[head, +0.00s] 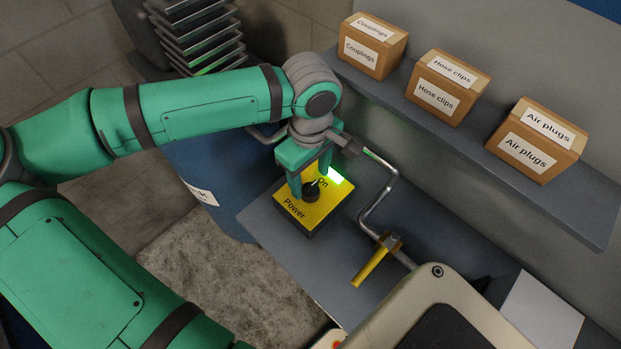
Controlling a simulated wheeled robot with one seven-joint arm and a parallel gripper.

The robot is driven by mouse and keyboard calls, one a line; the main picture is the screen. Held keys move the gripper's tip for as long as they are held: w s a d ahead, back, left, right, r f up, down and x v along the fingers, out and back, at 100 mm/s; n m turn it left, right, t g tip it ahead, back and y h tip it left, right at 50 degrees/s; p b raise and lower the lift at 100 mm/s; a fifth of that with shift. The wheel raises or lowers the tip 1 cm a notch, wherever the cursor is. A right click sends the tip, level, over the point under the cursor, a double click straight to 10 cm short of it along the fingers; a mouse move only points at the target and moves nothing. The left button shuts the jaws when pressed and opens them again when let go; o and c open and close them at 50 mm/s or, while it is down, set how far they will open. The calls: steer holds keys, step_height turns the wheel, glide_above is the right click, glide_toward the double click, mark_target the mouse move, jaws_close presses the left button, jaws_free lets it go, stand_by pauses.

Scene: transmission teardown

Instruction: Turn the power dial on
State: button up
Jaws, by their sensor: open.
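A bright green light (335,175) glows at the box's upper edge beside "On". My gripper (311,183) is directly over the box, pointing down, with its green fingers apart on either side of the dial. I cannot tell whether the fingers touch the dial; they hide part of it and of the box.
A bent metal pipe (391,185) with a yellow-handled valve (371,265) runs right of the box. A shelf (470,140) behind carries cardboard boxes marked Couplings (373,46), Hose clips (447,87) and Air plugs (537,140). A blue drum (215,175) stands at left.

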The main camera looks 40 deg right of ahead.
mark_target(311, 187)
step_height(311, 187, up, 9)
steer(key=shift+f, duration=0.15)
stand_by(0.7)
